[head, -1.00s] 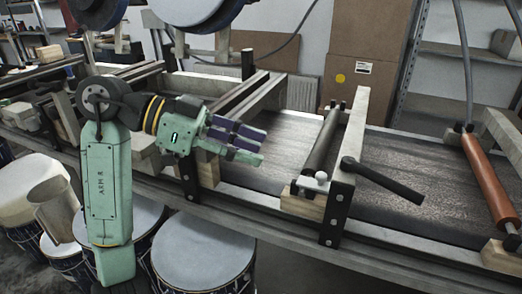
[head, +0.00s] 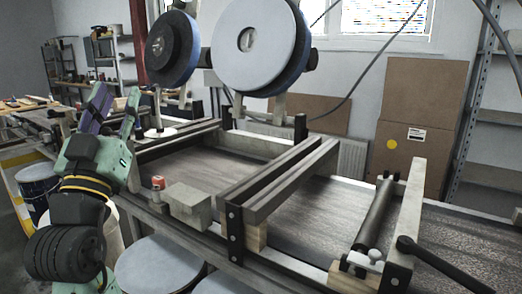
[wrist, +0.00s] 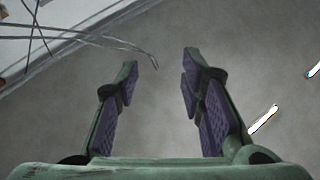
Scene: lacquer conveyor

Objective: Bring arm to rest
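My gripper (head: 117,95) is at the left of the head view, with its fingers pointing up and away from me. It is in front of the conveyor's near edge on that side. In the wrist view my gripper (wrist: 159,62) shows two green fingers with purple pads, spread apart with nothing between them. The conveyor (head: 185,165) runs across the head view with a dark belt.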

